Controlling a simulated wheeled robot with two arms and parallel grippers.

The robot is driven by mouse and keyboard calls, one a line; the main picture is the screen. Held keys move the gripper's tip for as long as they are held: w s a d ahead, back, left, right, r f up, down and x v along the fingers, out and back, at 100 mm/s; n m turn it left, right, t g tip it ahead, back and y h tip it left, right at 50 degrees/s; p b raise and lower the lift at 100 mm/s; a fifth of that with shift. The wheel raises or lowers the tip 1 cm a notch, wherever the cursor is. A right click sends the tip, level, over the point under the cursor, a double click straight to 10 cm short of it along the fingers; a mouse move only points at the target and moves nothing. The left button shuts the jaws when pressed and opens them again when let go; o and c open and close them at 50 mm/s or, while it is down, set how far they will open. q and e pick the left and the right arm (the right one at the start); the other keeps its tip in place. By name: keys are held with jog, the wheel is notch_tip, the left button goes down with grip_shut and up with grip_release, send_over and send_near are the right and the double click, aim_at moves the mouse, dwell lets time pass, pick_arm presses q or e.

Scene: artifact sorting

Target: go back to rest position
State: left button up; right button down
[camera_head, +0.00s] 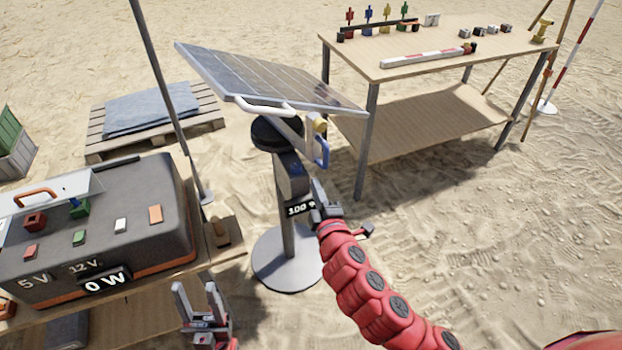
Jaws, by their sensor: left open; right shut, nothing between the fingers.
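My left gripper (195,288) is at the bottom, left of centre, with its two grey fingers pointing up and spread apart. It is empty, in front of the low table's right end. My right gripper (318,190) is at the centre, at the end of my red arm. It is shut and empty, just below the blue handle (322,154) of the solar panel stand (289,180). It overlaps the stand in the picture; I cannot tell whether they touch. The tilted solar panel (270,80) is above it.
A power box (150,240) with a "0 W" display sits on the low table (228,252) at left. A wooden table (440,65) with small items stands at upper right. A pallet (205,110) lies at upper left. Sand at right is free.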

jog(key=shift+s+d+r, duration=0.1)
jog(key=shift+s+d, duration=0.1)
jog(key=shift+s, duration=0.65)
jog(key=shift+s+d+r, duration=0.1)
jog(key=shift+s+d, duration=0.15)
jog(key=shift+s, duration=0.65)
jog(key=shift+s+d, duration=0.2)
jog(key=shift+s, duration=0.65)
jog(key=shift+a, duration=0.1)
